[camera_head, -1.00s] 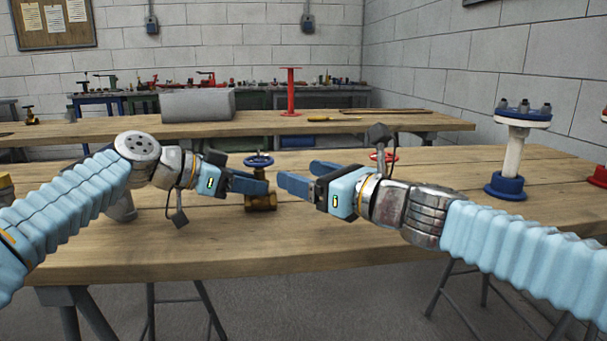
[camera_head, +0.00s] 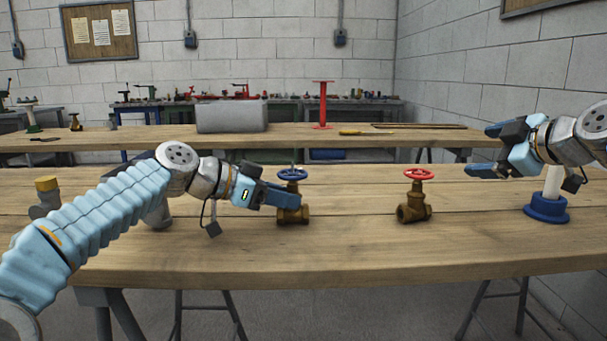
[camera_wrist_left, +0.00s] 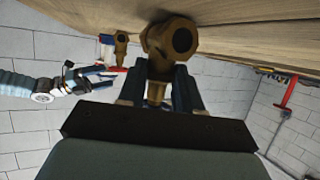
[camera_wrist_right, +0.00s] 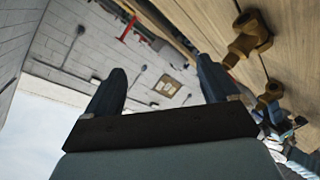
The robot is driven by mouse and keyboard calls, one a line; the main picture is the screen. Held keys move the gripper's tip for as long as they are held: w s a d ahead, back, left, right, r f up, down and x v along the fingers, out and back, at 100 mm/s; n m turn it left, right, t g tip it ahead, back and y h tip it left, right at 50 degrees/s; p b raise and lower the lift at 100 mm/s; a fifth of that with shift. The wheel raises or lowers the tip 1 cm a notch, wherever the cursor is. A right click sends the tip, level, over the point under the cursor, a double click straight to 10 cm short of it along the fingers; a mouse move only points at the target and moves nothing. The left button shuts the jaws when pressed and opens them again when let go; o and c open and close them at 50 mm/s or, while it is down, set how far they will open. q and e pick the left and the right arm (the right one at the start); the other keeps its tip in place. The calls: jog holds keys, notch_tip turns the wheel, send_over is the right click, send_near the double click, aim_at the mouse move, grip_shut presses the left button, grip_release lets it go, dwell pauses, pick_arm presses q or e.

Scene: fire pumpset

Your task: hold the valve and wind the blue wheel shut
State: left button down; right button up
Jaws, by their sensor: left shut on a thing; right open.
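The blue wheel (camera_head: 291,174) sits level on top of a brass valve (camera_head: 293,215) standing on the front workbench. My left gripper (camera_head: 283,199) is shut on the valve just under the wheel, coming from the left. My right gripper (camera_head: 482,152) is open and empty, raised at the far right, well clear of the blue wheel. In the right wrist view nothing lies between its fingers (camera_wrist_right: 160,76).
A second brass valve with a red wheel (camera_head: 418,175) stands to the right on the workbench (camera_head: 350,255). A post with a blue base (camera_head: 547,209) stands below my right gripper. A grey pipe piece with a yellow cap (camera_head: 46,184) stands at left. The bench between the valves is clear.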

jog(key=a+y, duration=0.2)
jog(key=a, duration=0.2)
jog(key=w+a+g+y, duration=0.1)
jog(key=a+y, duration=0.1)
jog(key=a, duration=0.2)
jog(key=w+a+g+y, duration=0.1)
jog(key=a+y, duration=0.1)
jog(key=a, duration=0.3)
jog(key=shift+w+r+y, duration=0.2)
jog(key=shift+r+y, duration=0.1)
jog(key=s+a+r+n+g+y, duration=0.15)
jog(key=a+g+y, duration=0.45)
jog(key=a, duration=0.8)
jog(key=y, duration=0.1)
send_near(307, 174)
jog(key=x, duration=1)
jog(key=shift+w+a, duration=0.2)
jog(key=shift+a, duration=0.15)
jog(key=c, duration=1.1)
jog(key=shift+o, duration=0.2)
jog(key=shift+t, duration=0.3)
